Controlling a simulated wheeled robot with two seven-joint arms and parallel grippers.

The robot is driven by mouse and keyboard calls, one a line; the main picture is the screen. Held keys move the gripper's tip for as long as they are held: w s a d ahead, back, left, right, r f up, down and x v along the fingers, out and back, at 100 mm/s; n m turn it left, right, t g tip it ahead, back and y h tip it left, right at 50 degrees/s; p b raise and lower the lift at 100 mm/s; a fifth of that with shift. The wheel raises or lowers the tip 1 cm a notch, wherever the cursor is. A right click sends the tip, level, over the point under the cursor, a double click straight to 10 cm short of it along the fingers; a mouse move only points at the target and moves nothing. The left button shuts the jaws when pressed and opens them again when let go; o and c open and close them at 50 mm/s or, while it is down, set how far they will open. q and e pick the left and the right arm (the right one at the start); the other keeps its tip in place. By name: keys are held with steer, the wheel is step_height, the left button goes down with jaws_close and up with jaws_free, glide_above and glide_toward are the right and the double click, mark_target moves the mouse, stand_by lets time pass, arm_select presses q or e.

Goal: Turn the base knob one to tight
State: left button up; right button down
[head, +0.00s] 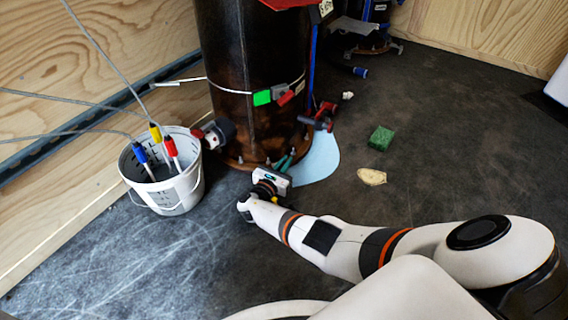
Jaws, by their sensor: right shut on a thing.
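A dark brown filter cylinder (232,90) stands upright on a rusty round base flange (235,163) with small knobs around its rim. One knob (240,159) shows at the front of the flange. My right gripper (286,160) reaches the flange's right front edge and is shut on a base knob there. The fingers hide that knob, so I cannot tell how tight it is. My left gripper is not in view.
A white bucket (187,196) with blue, red and yellow-capped probes stands left of the cylinder. A light blue sheet (320,160), a green sponge (381,138) and a yellowish piece (372,176) lie to the right. Wooden walls bound the floor, which is clear at front left.

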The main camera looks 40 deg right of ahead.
steer(key=shift+m+g+h, duration=0.3)
steer(key=shift+m+g, duration=0.1)
steer(key=shift+g, duration=0.2)
steer(key=c, duration=1.5)
jaws_free()
steer(key=shift+s+a+p, duration=0.25)
steer(key=shift+a+p, duration=0.05)
steer(key=shift+a, duration=0.2)
steer(key=p+v, duration=0.2)
steer(key=v, duration=0.7)
steer(key=shift+s+a+p, duration=0.15)
steer(key=shift+a+p, duration=0.05)
steer(key=shift+p, duration=0.2)
steer(key=shift+v, duration=0.75)
